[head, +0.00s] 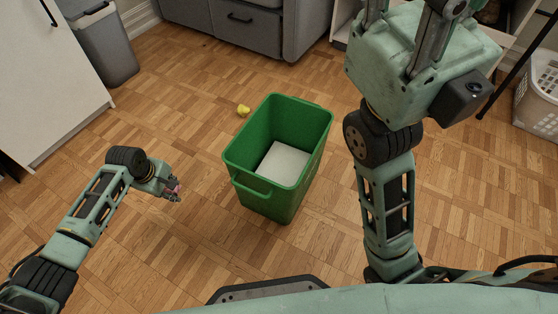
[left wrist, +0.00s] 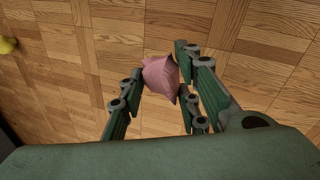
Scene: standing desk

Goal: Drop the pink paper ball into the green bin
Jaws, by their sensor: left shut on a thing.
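The pink paper ball (left wrist: 160,78) is held between the fingers of my left gripper (left wrist: 158,85) in the left wrist view. In the head view the left gripper (head: 174,190) is left of the green bin, with a little of the pink ball showing at its tips. The green bin (head: 265,199) stands upright on the wooden floor in the middle of the head view. Its top is open and a white patch shows at its bottom. The ball is outside the bin, apart from its left side. My right arm rises at the right; its fingertips are cut off by the top edge.
A yellow crumpled ball (head: 243,111) lies on the floor behind the bin's left side. A grey bin (head: 105,49) and a white cabinet (head: 45,85) stand at upper left, grey drawers (head: 245,30) at the back. A white basket (head: 540,95) is at far right.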

